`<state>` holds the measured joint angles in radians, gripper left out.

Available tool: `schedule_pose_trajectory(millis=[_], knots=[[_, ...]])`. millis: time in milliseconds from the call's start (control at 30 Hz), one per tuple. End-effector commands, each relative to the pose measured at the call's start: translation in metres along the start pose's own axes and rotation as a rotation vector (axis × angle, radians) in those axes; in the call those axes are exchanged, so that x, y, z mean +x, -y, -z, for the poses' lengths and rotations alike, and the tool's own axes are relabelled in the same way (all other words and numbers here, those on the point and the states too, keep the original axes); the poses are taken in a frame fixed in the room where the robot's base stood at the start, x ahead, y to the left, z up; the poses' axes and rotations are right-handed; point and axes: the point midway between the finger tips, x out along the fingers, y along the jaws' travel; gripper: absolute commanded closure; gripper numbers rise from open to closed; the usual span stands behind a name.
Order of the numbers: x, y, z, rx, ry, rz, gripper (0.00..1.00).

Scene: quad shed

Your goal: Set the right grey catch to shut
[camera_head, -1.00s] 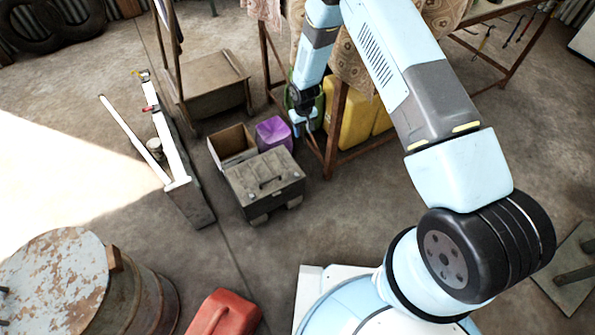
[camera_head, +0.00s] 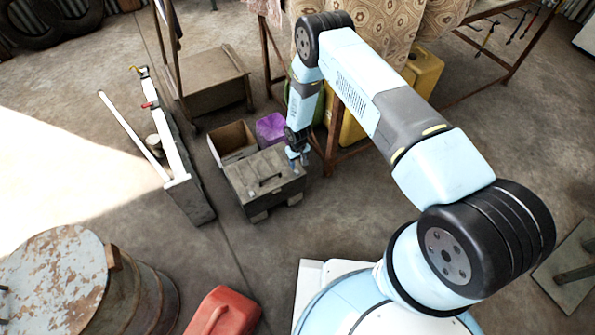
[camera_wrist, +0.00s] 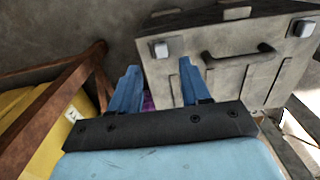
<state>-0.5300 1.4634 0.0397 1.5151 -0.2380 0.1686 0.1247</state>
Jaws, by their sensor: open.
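A grey toolbox (camera_head: 245,190) with a dark handle (camera_head: 270,182) stands on the floor left of the table. In the wrist view the toolbox (camera_wrist: 225,85) fills the upper right, with its handle (camera_wrist: 238,53). One small pale grey catch (camera_wrist: 160,50) shows near its left corner, another (camera_wrist: 303,28) near its right corner. I cannot tell for sure which is the right one or how each is set. My gripper (camera_head: 298,161) hangs over the toolbox's right end. In the wrist view my gripper (camera_wrist: 160,80) is open and empty, fingertips just below the nearer catch.
A table leg (camera_head: 333,130) and yellow cans (camera_wrist: 30,125) stand close beside my gripper. An open carton (camera_head: 232,143) and a purple can (camera_head: 271,128) are behind the toolbox. A red can (camera_head: 222,312) and rusty drum (camera_head: 60,275) stand in front.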

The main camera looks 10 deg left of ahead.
Motion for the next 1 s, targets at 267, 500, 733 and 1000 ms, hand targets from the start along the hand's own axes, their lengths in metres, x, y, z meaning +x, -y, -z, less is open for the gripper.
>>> schedule_pose_trajectory(millis=[267, 500, 733, 1000], knots=[[0.043, 0.001, -0.001, -0.002, 0.001, 0.000, 0.53], [0.067, 0.001, 0.000, -0.002, 0.000, 0.000, 0.53], [0.074, 0.001, 0.001, -0.002, -0.002, 0.000, 0.53], [0.074, 0.002, 0.001, -0.003, -0.001, 0.000, 0.58]])
